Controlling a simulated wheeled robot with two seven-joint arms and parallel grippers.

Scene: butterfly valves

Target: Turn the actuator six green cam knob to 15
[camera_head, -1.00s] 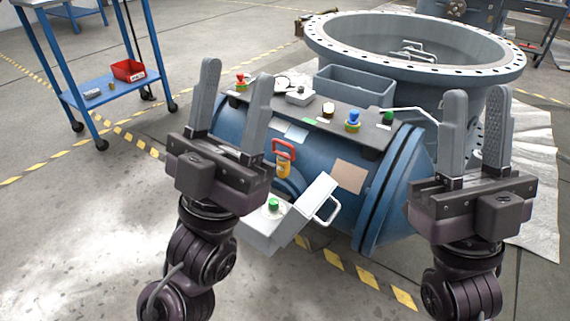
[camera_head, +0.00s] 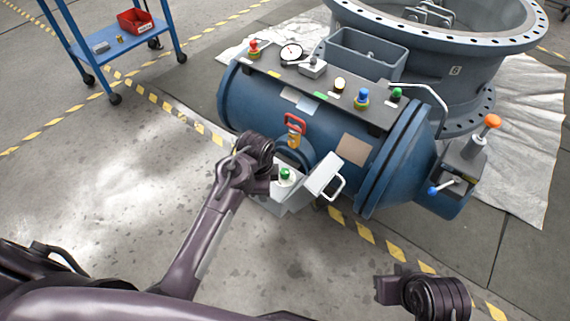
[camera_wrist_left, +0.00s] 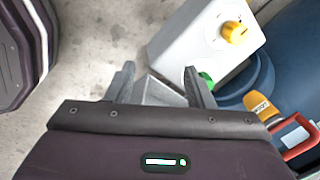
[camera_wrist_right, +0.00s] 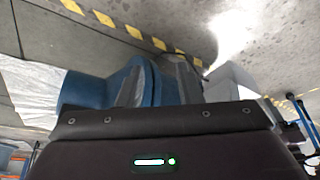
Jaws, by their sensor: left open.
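A green knob (camera_head: 285,174) sits on the open grey box at the front of the blue cylinder (camera_head: 330,105). Another green knob (camera_head: 396,93) is on the top plate. I cannot read an actuator number or scale on either. My left gripper (camera_wrist_left: 160,80) is open and empty beside the grey box; its right finger partly covers a green knob (camera_wrist_left: 206,78). A yellow knob (camera_wrist_left: 236,32) is on the box's other face. In the head view the left fingers are mostly hidden. My right gripper (camera_head: 425,293) is low at the right, away from the cylinder; its finger gap is unclear.
The box's open lid (camera_head: 324,174) has a wire handle (camera_head: 338,188). A red padlock-like part (camera_head: 294,124) is just above the box. A side box with an orange knob (camera_head: 492,121) is at the right. The floor in front is clear.

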